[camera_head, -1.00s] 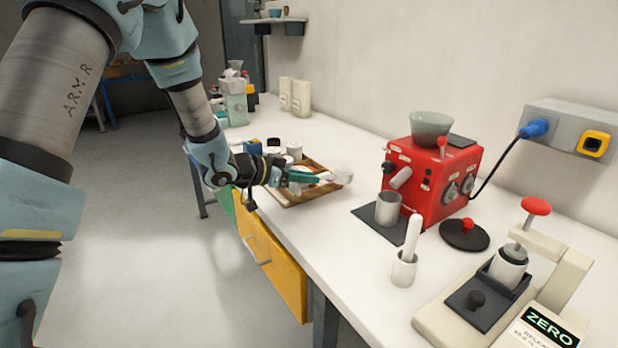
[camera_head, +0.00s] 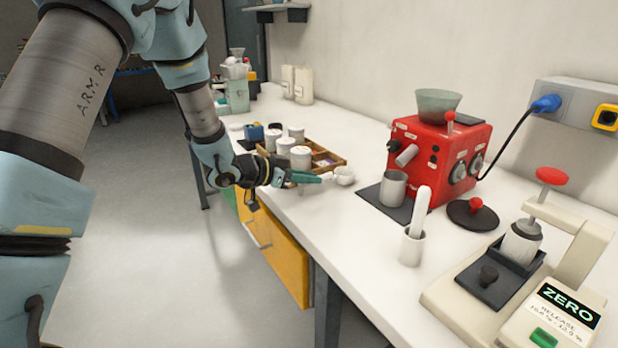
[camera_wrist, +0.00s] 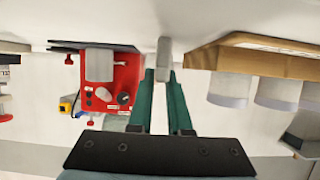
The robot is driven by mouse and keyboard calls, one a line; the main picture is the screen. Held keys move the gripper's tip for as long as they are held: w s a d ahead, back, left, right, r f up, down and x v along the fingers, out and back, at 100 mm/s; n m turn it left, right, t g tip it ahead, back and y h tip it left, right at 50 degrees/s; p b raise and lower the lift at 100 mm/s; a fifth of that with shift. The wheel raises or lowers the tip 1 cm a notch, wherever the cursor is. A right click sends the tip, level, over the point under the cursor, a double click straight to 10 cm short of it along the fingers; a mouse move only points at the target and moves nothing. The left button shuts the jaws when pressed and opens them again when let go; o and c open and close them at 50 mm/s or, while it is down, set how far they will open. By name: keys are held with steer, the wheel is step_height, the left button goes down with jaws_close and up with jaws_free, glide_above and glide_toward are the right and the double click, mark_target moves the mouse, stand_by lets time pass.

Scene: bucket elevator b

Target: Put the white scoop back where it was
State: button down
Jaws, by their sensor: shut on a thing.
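The white scoop (camera_head: 344,175) is in my gripper (camera_head: 322,178), which is shut on its handle. Its round bowl points right in the head view, away from the fingers. My gripper holds it low over the white bench, on the near side of the wooden tray (camera_head: 337,167). I cannot tell whether the bowl touches the bench. In the wrist view the scoop (camera_wrist: 164,58) shows as a narrow grey-white shape between the tips of my two green fingers (camera_wrist: 161,82). The tray also shows in the wrist view (camera_wrist: 250,60), beside the fingers.
Several white jars (camera_head: 301,157) stand at the tray's left side. A red machine (camera_head: 437,160) with a metal cup (camera_head: 393,188) in front is to the right. A white holder (camera_head: 412,248) with an upright white tool stands nearer.

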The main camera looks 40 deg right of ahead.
steer(key=shift+f+b, duration=0.4)
steer(key=shift+f, duration=0.15)
steer(key=c, duration=0.8)
jaws_free()
steer(key=shift+o, duration=0.2)
steer(key=b+v, duration=0.1)
steer(key=v, duration=1)
steer(key=shift+b, duration=0.4)
